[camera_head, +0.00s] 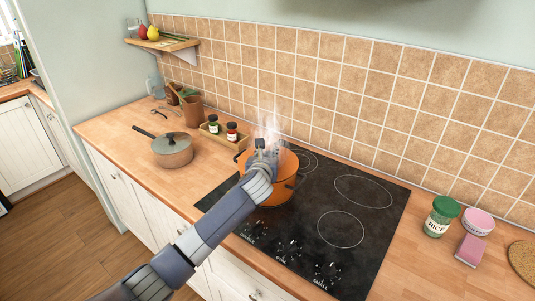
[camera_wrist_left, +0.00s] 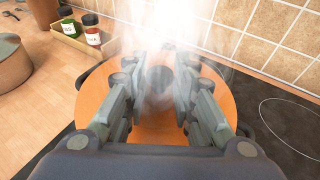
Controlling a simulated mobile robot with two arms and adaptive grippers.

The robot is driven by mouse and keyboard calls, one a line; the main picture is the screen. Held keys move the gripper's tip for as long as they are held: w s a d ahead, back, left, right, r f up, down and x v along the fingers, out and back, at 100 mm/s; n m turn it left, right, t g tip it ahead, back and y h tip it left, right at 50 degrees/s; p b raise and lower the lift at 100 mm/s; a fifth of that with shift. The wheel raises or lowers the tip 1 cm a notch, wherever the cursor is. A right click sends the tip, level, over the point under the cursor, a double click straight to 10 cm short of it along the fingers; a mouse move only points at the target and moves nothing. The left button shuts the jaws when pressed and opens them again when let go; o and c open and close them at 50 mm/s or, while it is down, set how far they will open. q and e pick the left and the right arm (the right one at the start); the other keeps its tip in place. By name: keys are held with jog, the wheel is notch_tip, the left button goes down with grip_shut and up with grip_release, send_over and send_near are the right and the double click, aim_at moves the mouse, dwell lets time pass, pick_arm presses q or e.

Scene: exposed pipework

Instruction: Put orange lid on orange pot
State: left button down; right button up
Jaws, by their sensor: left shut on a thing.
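The orange pot (camera_head: 280,196) stands on the black hob, with dark side handles and steam rising around it. My left gripper (camera_head: 265,152) is over the pot. In the left wrist view, my left gripper (camera_wrist_left: 160,88) is shut on the dark knob at the middle of the orange lid (camera_wrist_left: 95,98). The lid appears as a wide orange disc over the pot. My fingers and the steam hide part of the knob and rim, so I cannot tell whether the lid rests on the pot. My right gripper is not in view.
A grey-brown lidded saucepan (camera_head: 173,152) stands on the wooden counter to the left. The hob's right side is clear.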

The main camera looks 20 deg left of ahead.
pick_arm(q)
jog(key=c, duration=1.3)
grip_release()
jog(key=shift+f, duration=0.1)
jog(key=shift+r, duration=0.25)
jog(key=v, duration=0.8)
jog(key=b+v, duration=0.1)
jog(key=v, duration=0.3)
jog(key=shift+r, duration=0.4)
